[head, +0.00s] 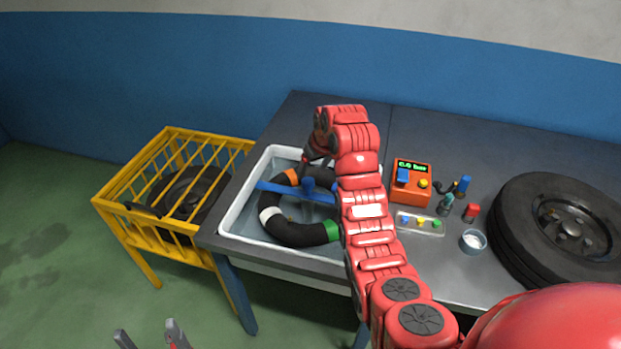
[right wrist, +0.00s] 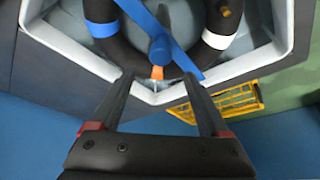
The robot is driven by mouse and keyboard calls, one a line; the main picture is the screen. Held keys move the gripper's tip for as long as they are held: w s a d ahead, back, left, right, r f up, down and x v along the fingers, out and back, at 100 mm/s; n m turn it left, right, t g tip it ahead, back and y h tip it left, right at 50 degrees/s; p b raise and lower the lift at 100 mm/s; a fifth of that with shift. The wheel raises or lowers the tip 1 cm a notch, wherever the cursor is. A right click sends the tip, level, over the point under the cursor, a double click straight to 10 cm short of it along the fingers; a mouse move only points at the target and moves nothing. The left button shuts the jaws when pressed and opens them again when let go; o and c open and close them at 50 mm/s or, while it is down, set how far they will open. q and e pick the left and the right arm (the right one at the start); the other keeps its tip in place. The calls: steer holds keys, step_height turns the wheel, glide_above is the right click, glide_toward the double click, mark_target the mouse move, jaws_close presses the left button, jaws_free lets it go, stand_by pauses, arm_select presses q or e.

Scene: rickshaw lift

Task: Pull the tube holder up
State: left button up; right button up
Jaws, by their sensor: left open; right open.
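The tube holder is a blue bar with an upright blue knob (head: 309,185), lying across a white basin (head: 230,222). Under it, a black inner tube (head: 290,231) with orange, white and green bands sits in the basin. My right gripper (head: 303,168) is over the basin's back side, near the orange band. In the right wrist view its open fingers (right wrist: 158,76) point toward the blue knob (right wrist: 160,49), with the orange band between the tips; nothing is gripped. My arm hides the bar's right end in the head view. My left gripper (head: 148,338) is open and empty, low at the bottom left.
A yellow cage (head: 113,187) with a tyre inside stands left of the workbench (head: 330,100). Right of my arm are an orange device (head: 411,192), a tray of coloured pieces (head: 420,224), small bottles, a cup (head: 473,240) and a large tyre (head: 510,250).

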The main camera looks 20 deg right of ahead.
steer(key=p+v, duration=1)
steer(key=p, duration=0.2)
steer(key=shift+r, duration=0.25)
